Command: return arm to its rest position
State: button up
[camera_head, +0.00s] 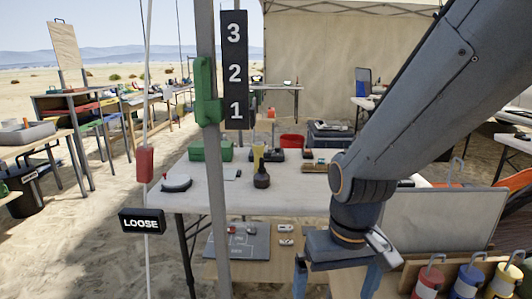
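My arm (430,100) reaches in from the upper right and bends down at a joint in the middle right of the view. My gripper (336,284) hangs at the bottom centre, pointing down. Its two blue fingers are wide apart, and nothing shows between them except a low wooden shelf behind. The fingertips run to the bottom edge of the picture, so their ends may be cut off.
A white table (205,198) behind my gripper carries a green box (211,150), a dark-based bottle (261,178) and small items. A grey post (219,240) stands left. A "LOOSE" sign (141,222) hangs by a rope. Coloured canisters (468,280) stand lower right.

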jog(key=s+d+r+m+p, duration=0.1)
jog(key=s+d+r+p, duration=0.1)
jog(key=d+r+p, duration=0.4)
jog(key=shift+d+r+m+p, duration=0.35)
jog(key=shift+r+p, duration=0.55)
jog(key=shift+p, duration=0.6)
